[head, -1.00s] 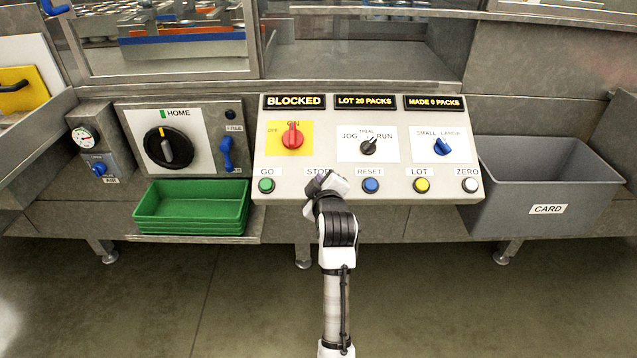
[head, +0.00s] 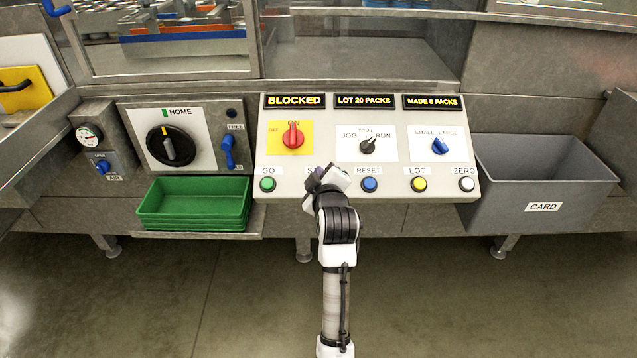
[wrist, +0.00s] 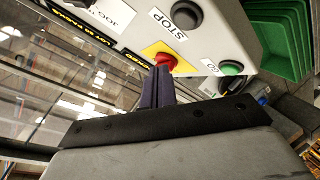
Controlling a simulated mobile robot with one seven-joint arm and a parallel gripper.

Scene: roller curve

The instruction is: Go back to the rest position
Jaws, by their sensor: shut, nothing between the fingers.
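My gripper (head: 318,178) is in front of the lower middle of the sloped control panel (head: 325,113) in the head view, covering the STOP button and part of its label. In the wrist view the two dark fingers of my gripper (wrist: 158,86) lie together, shut and empty. They point towards the red switch (wrist: 165,62) on its yellow plate. The black STOP button (wrist: 187,15) and the green GO button (wrist: 231,68) show beyond the fingers there. I cannot tell the exact gap between fingertips and panel.
Green trays (head: 193,204) are stacked left of the panel, below the HOME dial (head: 171,146). A grey CARD bin (head: 545,175) stands right. The displays read BLOCKED (head: 295,101), LOT 20 PACKS and MADE 0 PACKS. The floor (head: 480,300) in front is clear.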

